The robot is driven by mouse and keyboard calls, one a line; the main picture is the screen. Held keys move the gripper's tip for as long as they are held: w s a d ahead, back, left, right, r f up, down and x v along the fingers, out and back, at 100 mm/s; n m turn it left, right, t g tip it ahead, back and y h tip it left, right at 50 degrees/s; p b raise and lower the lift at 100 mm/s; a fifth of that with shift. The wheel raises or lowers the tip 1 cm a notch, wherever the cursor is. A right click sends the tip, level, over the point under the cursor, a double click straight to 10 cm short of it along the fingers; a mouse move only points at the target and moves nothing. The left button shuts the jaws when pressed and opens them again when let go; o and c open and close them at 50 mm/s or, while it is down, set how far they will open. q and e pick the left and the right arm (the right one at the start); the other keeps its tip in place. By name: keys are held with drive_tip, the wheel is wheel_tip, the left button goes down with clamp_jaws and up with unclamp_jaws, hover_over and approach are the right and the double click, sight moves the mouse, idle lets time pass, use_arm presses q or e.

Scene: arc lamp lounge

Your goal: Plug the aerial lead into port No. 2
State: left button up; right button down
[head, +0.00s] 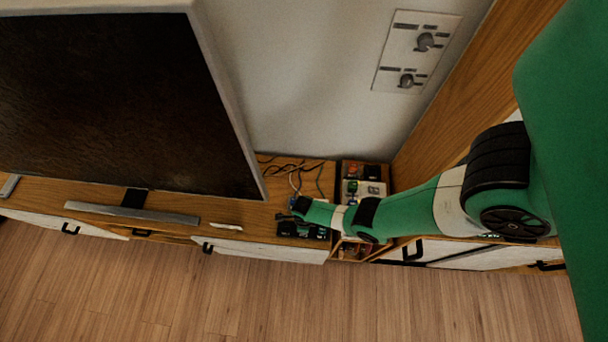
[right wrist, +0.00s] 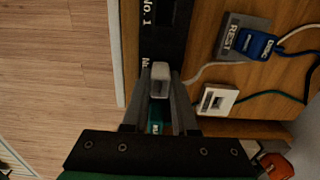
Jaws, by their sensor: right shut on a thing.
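My right gripper (right wrist: 160,72) is shut on a plug, apparently the aerial lead's (right wrist: 159,82), with a pale grey block between the fingertips and a teal part behind it. It is over a black port panel (right wrist: 165,42) lettered "No. 1"; a second label is mostly hidden by the gripper. The port below the gripper is hidden, and I cannot tell whether the plug touches it. In the head view the right gripper (head: 297,206) is small, above the dark port unit (head: 303,230) on the cabinet. My left gripper is out of view.
A blue plug (right wrist: 254,44) sits at a grey block (right wrist: 236,42) marked "REST". A white socket box (right wrist: 216,99) is near it, with white and green cables about. A large television (head: 110,100) stands left. An open organiser (head: 364,180) stands right of the port unit.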

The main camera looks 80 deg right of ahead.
drive_tip(key=shift+f, duration=0.2)
drive_tip(key=c, duration=0.6)
unclamp_jaws()
drive_tip(key=shift+r, duration=0.1)
wheel_tip(320, 180, up, 12)
drive_tip(key=p, duration=1.1)
drive_tip(key=shift+f, duration=0.25)
